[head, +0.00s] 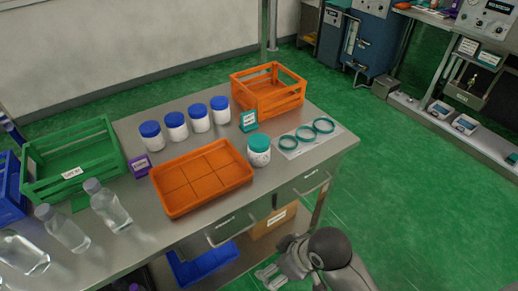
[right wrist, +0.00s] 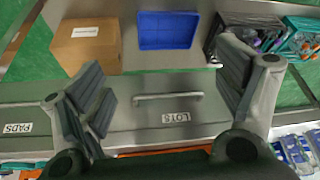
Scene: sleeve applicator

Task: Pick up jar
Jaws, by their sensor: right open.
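A white jar with a teal lid (head: 259,152) stands upright on the metal workbench (head: 215,228), right of the orange tray. Several white jars with blue lids (head: 176,127) stand in a row behind the tray. My right gripper (head: 268,275) is low in front of the bench, below and apart from the jars. In the right wrist view my right gripper (right wrist: 165,92) has its fingers wide apart with nothing between them, facing a drawer front with a handle. No jar shows clearly in that view. My left gripper is not in view.
An orange divided tray (head: 203,178) lies mid-bench. An orange crate (head: 268,92) stands at the back right, a green crate (head: 70,165) at the left, near clear bottles (head: 110,208). Teal rings (head: 307,134) lie on a sheet right of the teal-lidded jar. A blue bin (right wrist: 166,30) sits below the bench.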

